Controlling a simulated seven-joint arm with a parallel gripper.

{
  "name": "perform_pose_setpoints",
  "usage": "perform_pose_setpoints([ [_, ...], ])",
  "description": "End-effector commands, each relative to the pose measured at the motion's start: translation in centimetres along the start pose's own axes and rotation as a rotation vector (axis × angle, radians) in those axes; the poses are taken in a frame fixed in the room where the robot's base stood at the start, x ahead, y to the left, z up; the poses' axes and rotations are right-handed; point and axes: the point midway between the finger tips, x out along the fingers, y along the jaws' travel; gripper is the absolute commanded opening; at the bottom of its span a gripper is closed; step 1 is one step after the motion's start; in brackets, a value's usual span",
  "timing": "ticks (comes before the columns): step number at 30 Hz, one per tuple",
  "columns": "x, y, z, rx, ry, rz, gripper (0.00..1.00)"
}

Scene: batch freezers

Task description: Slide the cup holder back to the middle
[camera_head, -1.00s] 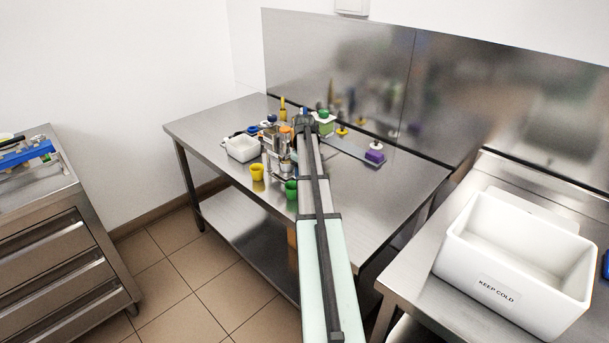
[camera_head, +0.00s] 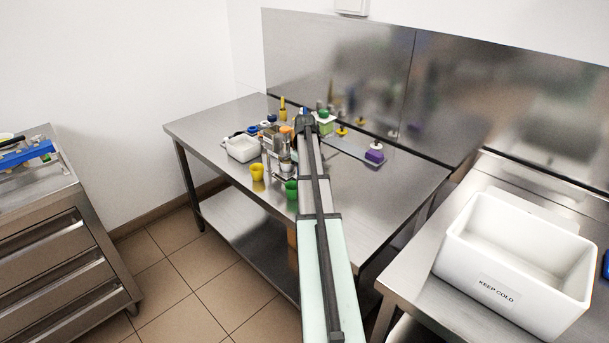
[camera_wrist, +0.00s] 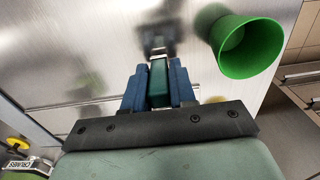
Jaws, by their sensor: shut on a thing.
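In the wrist view, my gripper (camera_wrist: 158,88) has its blue fingers closed on the sides of a dark green block (camera_wrist: 157,80). The block looks like the grip of the cup holder, but most of the holder is hidden. A small metal piece with a dark patch shows just beyond the fingertips. A green cup (camera_wrist: 245,45) is to the right of the fingers, apart from them. In the head view, the green cup (camera_head: 291,188) and a yellow cup (camera_head: 257,171) stand near the table's front edge, before a steel machine (camera_head: 272,138). My arm hides part of this area and the fingertips.
A white tub (camera_head: 242,148) stands left of the machine. A plate with a purple-based piece (camera_head: 374,154) lies to the right, behind my arm. The steel table (camera_head: 395,190) is bare at right. A white bin (camera_head: 515,255) stands on the right counter.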

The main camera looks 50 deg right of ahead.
Motion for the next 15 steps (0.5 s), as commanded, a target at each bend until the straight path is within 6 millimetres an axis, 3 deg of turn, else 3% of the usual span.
perform_pose_setpoints([
  [5, 0.0, 2.8, -0.2, 0.003, 0.0, 0.001, 0.0],
  [12, -0.1, 9.2, -0.4, 0.002, 0.0, 0.001, 0.0],
  [15, 0.0, 11.1, -0.2, 0.001, 0.0, 0.0, 0.0],
])
